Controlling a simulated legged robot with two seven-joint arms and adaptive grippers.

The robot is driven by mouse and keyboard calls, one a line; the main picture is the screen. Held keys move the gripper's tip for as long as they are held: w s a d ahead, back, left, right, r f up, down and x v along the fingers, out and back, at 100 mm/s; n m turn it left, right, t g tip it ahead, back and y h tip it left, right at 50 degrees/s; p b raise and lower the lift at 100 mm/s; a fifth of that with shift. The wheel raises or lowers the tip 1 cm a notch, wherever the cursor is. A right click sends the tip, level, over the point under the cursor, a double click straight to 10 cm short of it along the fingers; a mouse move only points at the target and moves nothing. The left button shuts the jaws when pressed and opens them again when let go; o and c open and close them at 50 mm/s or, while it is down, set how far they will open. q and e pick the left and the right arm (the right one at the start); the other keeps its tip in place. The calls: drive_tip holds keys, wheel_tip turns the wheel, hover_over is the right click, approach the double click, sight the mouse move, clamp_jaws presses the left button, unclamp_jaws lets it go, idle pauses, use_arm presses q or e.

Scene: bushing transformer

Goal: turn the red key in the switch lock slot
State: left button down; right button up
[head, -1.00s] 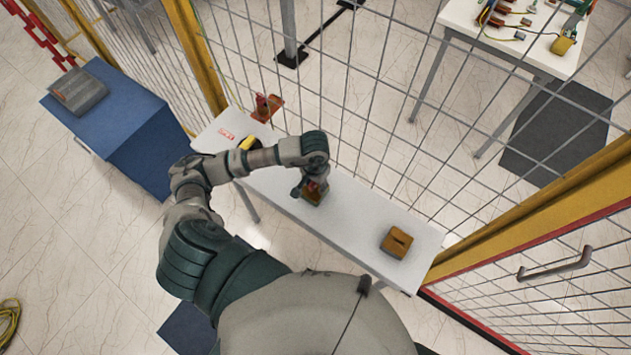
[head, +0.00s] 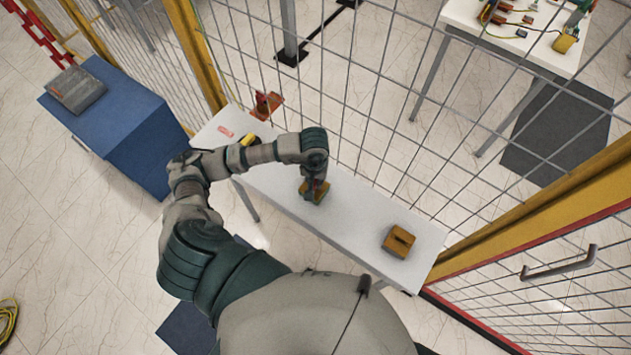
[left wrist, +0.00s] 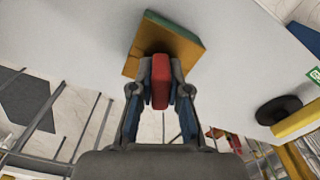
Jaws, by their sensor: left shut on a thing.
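The red key (left wrist: 160,92) is between the two fingertips of my left gripper (left wrist: 160,78) in the left wrist view. The gripper is shut on it. The key's far end meets a yellow-brown block with a green edge (left wrist: 184,46), which lies on the white table. How deep the key sits in the block is hidden. In the head view my left gripper (head: 314,184) is over this block (head: 319,199), pointing down. A second yellow-brown block (head: 398,242) with a dark slot on top sits apart, farther right on the table. My right gripper is not in view.
The narrow white table (head: 350,222) stands along a wire fence (head: 340,100). A blue cabinet (head: 120,120) is at left. The tabletop between the two blocks is clear.

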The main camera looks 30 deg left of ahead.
use_arm(q)
drive_tip(key=shift+n, duration=0.5)
drive_tip(key=shift+n+b, duration=0.35)
drive_tip(key=shift+n, duration=0.65)
drive_tip(key=n, duration=0.3)
drive_tip(key=shift+b, duration=0.35)
drive_tip(key=shift+n, duration=0.6)
